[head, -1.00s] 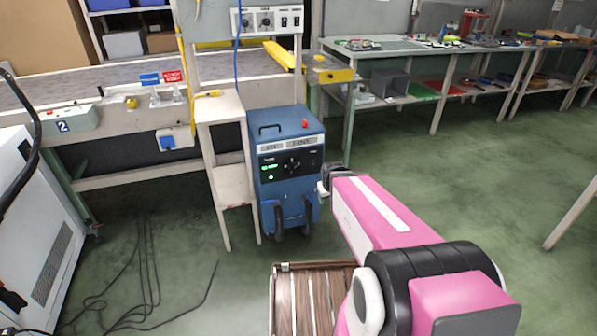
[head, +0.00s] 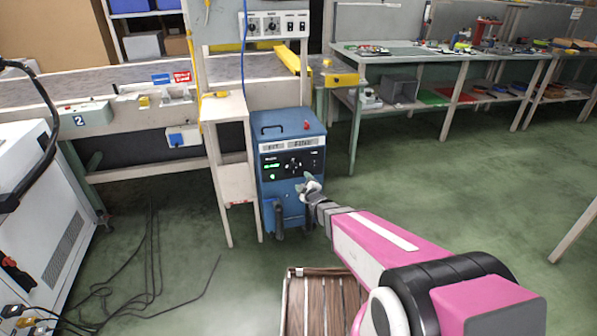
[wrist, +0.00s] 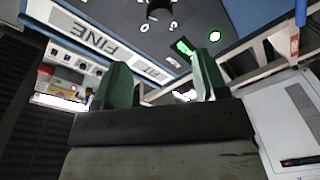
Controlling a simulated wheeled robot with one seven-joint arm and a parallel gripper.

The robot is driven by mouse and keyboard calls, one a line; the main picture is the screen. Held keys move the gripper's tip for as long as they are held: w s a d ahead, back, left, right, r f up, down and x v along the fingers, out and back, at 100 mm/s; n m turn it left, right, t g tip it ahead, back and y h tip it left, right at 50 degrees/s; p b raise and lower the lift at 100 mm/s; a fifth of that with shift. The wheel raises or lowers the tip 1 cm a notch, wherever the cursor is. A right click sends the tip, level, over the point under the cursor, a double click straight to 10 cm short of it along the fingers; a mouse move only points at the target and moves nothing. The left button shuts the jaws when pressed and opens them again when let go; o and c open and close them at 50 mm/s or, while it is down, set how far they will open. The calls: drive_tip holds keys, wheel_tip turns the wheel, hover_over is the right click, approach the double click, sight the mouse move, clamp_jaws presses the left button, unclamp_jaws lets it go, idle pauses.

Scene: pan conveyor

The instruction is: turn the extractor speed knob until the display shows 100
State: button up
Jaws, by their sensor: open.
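The blue extractor unit (head: 292,205) stands on the floor, with a black control panel on its upper front. A dark round knob (head: 293,165) sits mid-panel, and a green lit display (head: 271,165) is left of it; its digits are too small to read. My gripper (head: 311,184) is just in front of the unit, below and right of the knob. In the wrist view my gripper (wrist: 164,75) has its two green fingers apart with nothing between them. The knob (wrist: 159,8) shows at the top edge there, apart from the fingers, and the display (wrist: 185,47) lies near the right finger.
A narrow white stand (head: 229,150) is close on the unit's left. A white cabinet (head: 45,215) and loose black cables (head: 150,275) are at the left. A wooden slatted surface (head: 325,300) is in front. Green floor to the right is clear up to the workbench (head: 440,55).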

sight(295, 168)
drive_tip(key=x, duration=1)
drive_tip(key=shift+w+a, duration=0.15)
drive_tip(key=shift+w, duration=0.2)
drive_tip(key=c, duration=0.9)
